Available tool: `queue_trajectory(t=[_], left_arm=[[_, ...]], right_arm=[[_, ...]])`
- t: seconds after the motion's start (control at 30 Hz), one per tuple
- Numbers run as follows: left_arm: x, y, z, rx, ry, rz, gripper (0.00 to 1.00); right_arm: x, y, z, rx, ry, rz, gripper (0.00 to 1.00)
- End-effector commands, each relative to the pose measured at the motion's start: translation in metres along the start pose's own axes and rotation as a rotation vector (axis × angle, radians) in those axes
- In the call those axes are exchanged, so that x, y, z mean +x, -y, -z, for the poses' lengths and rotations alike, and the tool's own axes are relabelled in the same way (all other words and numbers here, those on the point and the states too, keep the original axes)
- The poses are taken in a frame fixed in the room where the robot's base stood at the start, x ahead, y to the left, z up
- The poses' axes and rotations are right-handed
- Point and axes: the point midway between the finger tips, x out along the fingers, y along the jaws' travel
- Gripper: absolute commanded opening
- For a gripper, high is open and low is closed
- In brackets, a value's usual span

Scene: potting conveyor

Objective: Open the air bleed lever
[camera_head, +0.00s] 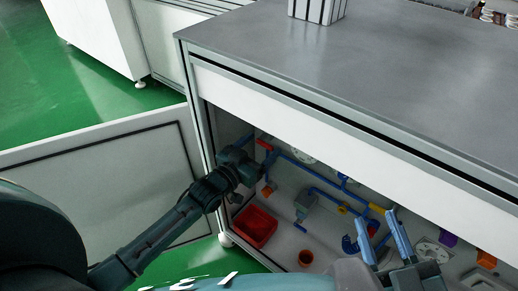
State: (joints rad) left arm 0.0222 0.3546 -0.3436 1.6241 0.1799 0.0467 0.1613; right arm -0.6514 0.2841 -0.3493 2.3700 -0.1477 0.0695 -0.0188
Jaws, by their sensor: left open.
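A small red lever (264,144) sits on the blue pipework inside the open cabinet, near its left end. It looks like the air bleed lever, but it carries no label I can read. My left gripper (249,165) reaches into the cabinet just below and left of the red lever. Its dark body hides its fingertips, so I cannot tell if it touches the lever. My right gripper (379,222) is in front of the cabinet's right part, its two blue fingers apart and nothing between them.
Blue pipes (318,179) with a yellow fitting (376,208) run along the cabinet. A purple block (448,239) and an orange block (487,259) are at right. The grey worktop (330,65) overhangs the opening.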

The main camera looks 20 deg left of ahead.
Motion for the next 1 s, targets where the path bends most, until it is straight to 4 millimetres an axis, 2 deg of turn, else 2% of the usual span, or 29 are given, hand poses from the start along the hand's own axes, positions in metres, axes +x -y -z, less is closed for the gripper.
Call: queue_trajectory(t=[0.17, 0.7, 1.0], left_arm=[[0.0000, -0.0001, 0.0001, 0.000, 0.000, 0.000, 0.74], [-0.0003, -0.0002, 0.0000, 0.000, 0.000, 0.000, 0.30], [-0.0003, 0.0002, 0.0018, -0.031, 0.002, 0.000, 0.29]], right_arm=[[0.0001, -0.0001, 0.0004, 0.000, 0.000, 0.000, 0.36], [0.0002, 0.0002, 0.0004, 0.000, 0.001, 0.001, 0.36], [0.0008, -0.0004, 0.0049, -0.010, -0.001, 0.002, 0.36]])
